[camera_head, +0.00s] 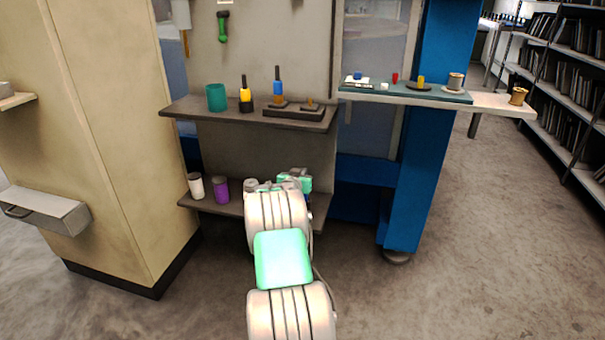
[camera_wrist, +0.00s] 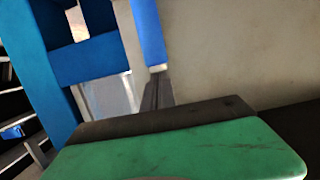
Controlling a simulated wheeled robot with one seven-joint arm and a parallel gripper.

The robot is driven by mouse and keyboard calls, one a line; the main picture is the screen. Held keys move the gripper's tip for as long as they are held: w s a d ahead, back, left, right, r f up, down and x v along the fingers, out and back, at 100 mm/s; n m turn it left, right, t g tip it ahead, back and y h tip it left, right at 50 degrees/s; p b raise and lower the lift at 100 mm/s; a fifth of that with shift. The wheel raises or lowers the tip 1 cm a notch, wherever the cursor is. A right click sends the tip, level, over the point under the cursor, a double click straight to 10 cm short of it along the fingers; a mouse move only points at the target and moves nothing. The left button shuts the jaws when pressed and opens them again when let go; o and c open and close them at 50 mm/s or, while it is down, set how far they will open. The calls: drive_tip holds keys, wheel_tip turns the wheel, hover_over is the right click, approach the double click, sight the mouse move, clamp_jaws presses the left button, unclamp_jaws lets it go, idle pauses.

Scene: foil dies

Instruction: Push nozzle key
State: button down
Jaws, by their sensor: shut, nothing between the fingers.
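A low dark block (camera_head: 294,112) sits on the upper grey shelf in the head view, with small raised brownish parts on top. I cannot tell whether one of these is the nozzle key; no label is legible. A blue-handled tool (camera_head: 277,86) stands upright at the block's left part. My gripper (camera_head: 300,181), partly seen past my arm, is below the upper shelf, around the lower shelf's height, and apart from the block. It is shut and empty. Its fingertips are not clear. In the wrist view, a green surface and a dark bar fill the bottom, and no key shows.
The upper shelf (camera_head: 190,108) also holds a teal cup (camera_head: 216,97) and a yellow-handled tool (camera_head: 245,94). White (camera_head: 196,186) and purple (camera_head: 221,189) cups stand on the lower shelf. A blue post (camera_head: 425,150) stands right of my arm. A side ledge (camera_head: 500,105) bears small items.

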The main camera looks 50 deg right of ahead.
drive_tip(key=shift+s+a+f, duration=0.15)
drive_tip(key=shift+f, duration=0.55)
wheel_tip(320, 180, up, 6)
drive_tip(key=p, duration=0.2)
drive_tip(key=p+v, duration=0.1)
drive_tip(key=v, duration=0.8)
drive_tip(key=shift+a+p, duration=0.25)
drive_tip(key=shift+p, duration=0.15)
drive_tip(key=shift+s+d+f, duration=0.1)
drive_tip(key=shift+s, duration=0.05)
